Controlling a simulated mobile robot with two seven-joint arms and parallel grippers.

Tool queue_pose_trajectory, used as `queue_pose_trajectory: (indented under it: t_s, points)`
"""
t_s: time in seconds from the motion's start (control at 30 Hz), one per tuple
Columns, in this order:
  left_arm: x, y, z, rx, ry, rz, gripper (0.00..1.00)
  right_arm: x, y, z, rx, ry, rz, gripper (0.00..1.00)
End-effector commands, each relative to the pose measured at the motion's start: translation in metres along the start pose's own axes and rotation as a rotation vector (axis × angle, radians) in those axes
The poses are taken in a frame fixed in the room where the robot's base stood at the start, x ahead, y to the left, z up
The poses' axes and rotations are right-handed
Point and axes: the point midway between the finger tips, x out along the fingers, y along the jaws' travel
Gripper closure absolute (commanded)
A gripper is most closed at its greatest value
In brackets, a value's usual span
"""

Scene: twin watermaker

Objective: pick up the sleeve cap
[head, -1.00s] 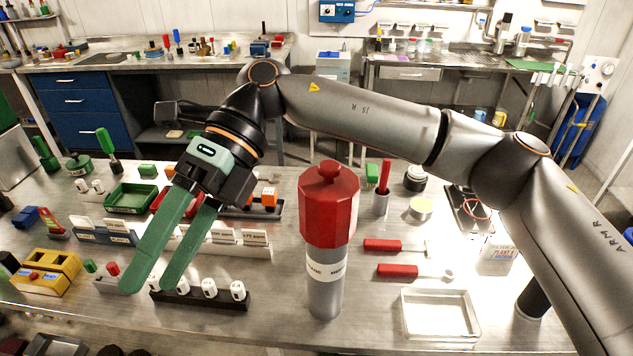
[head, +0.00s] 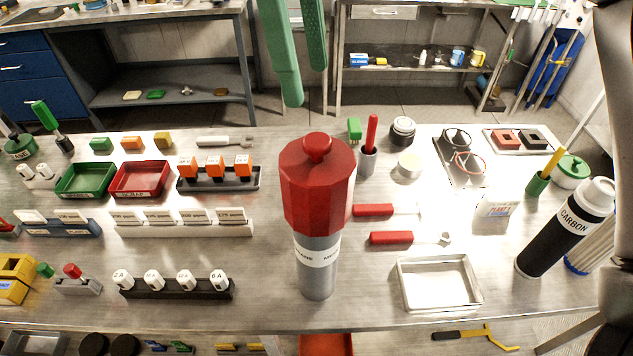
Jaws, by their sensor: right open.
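The sleeve cap appears to be the red faceted cap with a round knob (head: 317,190). It sits on top of an upright grey cylinder (head: 317,275) with a white label band, at the middle of the bench. My right gripper (head: 305,84) shows only as two green fingers hanging in from the top edge. They are apart, with nothing between them, above the cap in the picture and not touching it. My left gripper is not in view.
Two red-handled tools (head: 374,210) lie right of the cylinder, with a metal tray (head: 439,284) in front of them. A black carbon canister (head: 565,228) leans at the right. A rack of white fittings (head: 177,287) stands left. Bare bench surrounds the cylinder's base.

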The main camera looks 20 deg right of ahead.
Motion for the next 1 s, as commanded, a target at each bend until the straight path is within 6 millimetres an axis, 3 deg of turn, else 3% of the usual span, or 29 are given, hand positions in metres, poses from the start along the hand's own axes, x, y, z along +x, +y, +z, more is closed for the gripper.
queue_pose_trajectory:
  t_s: [0.03,0.27,0.6,0.87,1.0]
  points:
    - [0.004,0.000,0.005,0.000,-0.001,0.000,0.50,0.011,0.000,0.001,-0.002,0.000,0.002,0.24]
    - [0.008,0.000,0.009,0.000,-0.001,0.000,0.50,0.026,0.001,0.000,-0.002,-0.001,0.001,0.24]
    - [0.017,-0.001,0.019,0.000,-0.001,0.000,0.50,0.069,0.008,-0.003,0.000,-0.001,0.002,0.24]
    - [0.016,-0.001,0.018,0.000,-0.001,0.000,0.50,0.071,0.008,-0.003,0.000,-0.003,0.000,0.24]
    - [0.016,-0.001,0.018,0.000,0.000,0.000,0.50,0.071,0.008,-0.003,0.000,-0.002,0.001,0.38]
